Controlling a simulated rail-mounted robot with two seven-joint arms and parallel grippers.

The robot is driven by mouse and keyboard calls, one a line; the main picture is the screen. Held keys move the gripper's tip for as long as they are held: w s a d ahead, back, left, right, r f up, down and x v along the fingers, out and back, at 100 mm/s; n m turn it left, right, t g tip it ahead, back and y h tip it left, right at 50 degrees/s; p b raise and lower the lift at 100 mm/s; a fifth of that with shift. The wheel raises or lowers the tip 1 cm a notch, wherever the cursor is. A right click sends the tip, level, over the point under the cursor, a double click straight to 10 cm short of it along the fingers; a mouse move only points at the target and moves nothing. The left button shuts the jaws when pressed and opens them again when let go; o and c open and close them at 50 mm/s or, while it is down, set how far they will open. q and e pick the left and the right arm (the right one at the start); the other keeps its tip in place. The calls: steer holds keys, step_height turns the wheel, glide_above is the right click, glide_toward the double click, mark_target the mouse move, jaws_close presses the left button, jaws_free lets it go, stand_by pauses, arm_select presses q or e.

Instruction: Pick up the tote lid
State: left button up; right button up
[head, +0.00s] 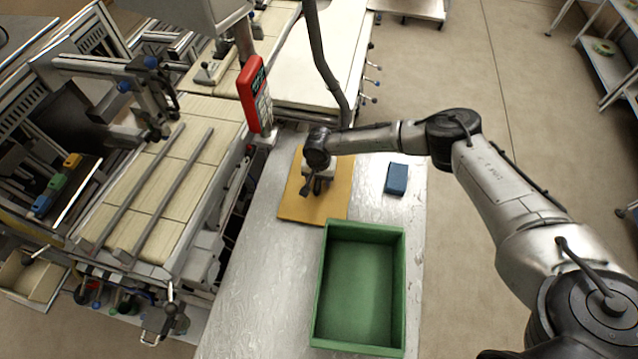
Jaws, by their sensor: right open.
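The tote lid looks to be the flat tan-orange panel (296,207) lying on the metal-topped table. My right gripper (316,189) is over the middle of this panel with its fingers pointing down. It is open, and the arm and wrist hide part of the panel's upper right. I cannot tell whether the fingertips touch the panel. An open green tote (400,290) stands in front of the panel, close to its near edge, and looks empty. My left gripper does not show.
A small blue box (396,179) lies on the table (262,270) to the right of the panel. A red handheld control unit (254,92) stands at the back left. A machine with rails and wooden slats (140,190) borders the table's left side.

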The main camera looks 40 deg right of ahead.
steer(key=shift+c, duration=0.2)
jaws_close()
stand_by(0.3)
